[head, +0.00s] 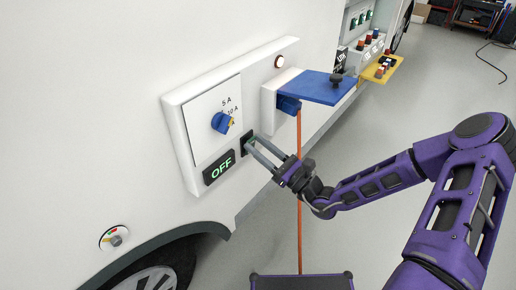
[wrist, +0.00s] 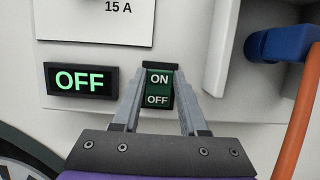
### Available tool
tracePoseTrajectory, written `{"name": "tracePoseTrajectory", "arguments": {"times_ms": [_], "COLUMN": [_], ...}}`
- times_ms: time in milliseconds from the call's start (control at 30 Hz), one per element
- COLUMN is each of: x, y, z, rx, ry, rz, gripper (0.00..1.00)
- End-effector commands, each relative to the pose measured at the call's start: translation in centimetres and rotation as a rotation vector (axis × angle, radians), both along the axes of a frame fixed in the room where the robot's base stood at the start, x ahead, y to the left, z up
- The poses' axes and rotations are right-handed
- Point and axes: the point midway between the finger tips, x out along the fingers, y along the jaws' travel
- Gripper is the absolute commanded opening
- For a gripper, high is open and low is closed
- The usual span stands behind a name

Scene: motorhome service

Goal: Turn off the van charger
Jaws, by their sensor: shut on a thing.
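The charger panel (head: 180,110) is a white box on the van's side. Its dark green rocker switch (wrist: 159,90), marked ON above and OFF below, sits in the lower right part of the panel. The display (wrist: 83,80) left of the switch reads OFF in green; it also shows in the head view (head: 219,167). My gripper (head: 250,144) is at the switch, with one finger on each side of it in the wrist view (wrist: 158,100). The fingers are shut on the switch. In the head view the fingers partly hide the switch.
A blue dial (head: 222,122) sits above the display. To the right, a blue plug (wrist: 284,43) with an orange cable (head: 299,190) hangs from a socket under a blue flap (head: 316,87).

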Motion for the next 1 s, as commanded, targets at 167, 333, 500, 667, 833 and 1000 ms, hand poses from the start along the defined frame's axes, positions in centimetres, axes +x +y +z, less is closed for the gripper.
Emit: {"name": "tracePoseTrajectory", "arguments": {"times_ms": [167,333,500,667,833,1000], "x": [-0.02,-0.04,-0.04,-0.05,-0.05,-0.43], "y": [-0.05,-0.05,-0.05,-0.05,-0.05,-0.63], "z": [-0.16,-0.14,-0.14,-0.15,-0.15,-0.41], "rx": [0.038,0.039,0.038,0.038,0.038,0.037], "ry": [-0.031,-0.031,-0.031,-0.031,-0.03,-0.029], "rz": [-0.001,0.0,0.0,0.0,0.0,-0.001], "gripper": [0.0,0.0,0.55,0.72,0.72,0.72]}}
